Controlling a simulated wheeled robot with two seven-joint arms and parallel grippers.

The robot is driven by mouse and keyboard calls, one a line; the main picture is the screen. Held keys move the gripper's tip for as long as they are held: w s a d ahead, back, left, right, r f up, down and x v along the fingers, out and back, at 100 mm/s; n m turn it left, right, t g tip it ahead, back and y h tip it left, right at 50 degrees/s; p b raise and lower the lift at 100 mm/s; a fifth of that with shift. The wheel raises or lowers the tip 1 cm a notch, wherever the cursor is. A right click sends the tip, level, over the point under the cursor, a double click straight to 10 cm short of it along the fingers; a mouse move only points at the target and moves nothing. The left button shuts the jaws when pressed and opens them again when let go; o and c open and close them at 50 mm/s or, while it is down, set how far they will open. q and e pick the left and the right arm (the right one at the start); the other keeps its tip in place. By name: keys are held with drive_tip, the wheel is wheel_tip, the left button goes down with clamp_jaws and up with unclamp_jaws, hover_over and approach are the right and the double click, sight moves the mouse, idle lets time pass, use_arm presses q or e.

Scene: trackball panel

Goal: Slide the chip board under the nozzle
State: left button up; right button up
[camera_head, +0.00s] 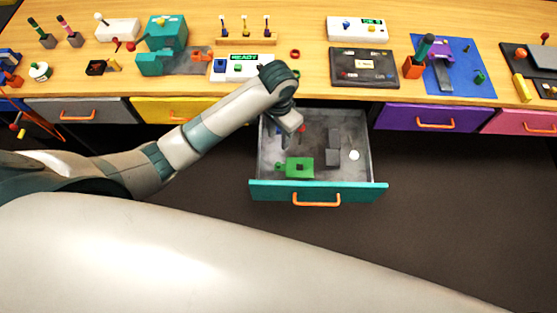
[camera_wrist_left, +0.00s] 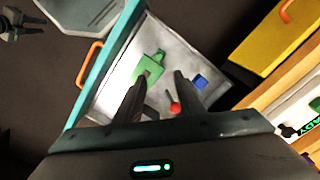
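A green board with a small dark square on it (camera_head: 299,168), which looks like the chip board, lies in the open teal-fronted drawer (camera_head: 262,191). It also shows in the left wrist view (camera_wrist_left: 149,69), just beyond the fingertips. My left gripper (camera_head: 291,131) is over the back left part of the drawer, apart from the board. Its fingers are spread and empty in the left wrist view (camera_wrist_left: 158,78). A dark gripper shape at the top left of that view (camera_wrist_left: 14,27) seems to be my right one; its opening is unclear. I cannot pick out the nozzle for certain; a teal machine (camera_head: 165,33) stands on the bench.
The drawer also holds grey blocks (camera_head: 333,157), a white round piece (camera_head: 354,155), a red piece (camera_wrist_left: 175,107) and a blue piece (camera_wrist_left: 200,82). Above it, the wooden bench (camera_head: 310,80) carries a READY panel (camera_head: 240,68), a dark board (camera_head: 364,68) and a blue mat (camera_head: 470,75).

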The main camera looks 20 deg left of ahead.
sight(278, 164)
use_arm(q)
wheel_tip(278, 164, down, 17)
drive_tip(key=shift+f+p, duration=0.15)
drive_tip(key=shift+p, duration=1.05)
clamp_jaws()
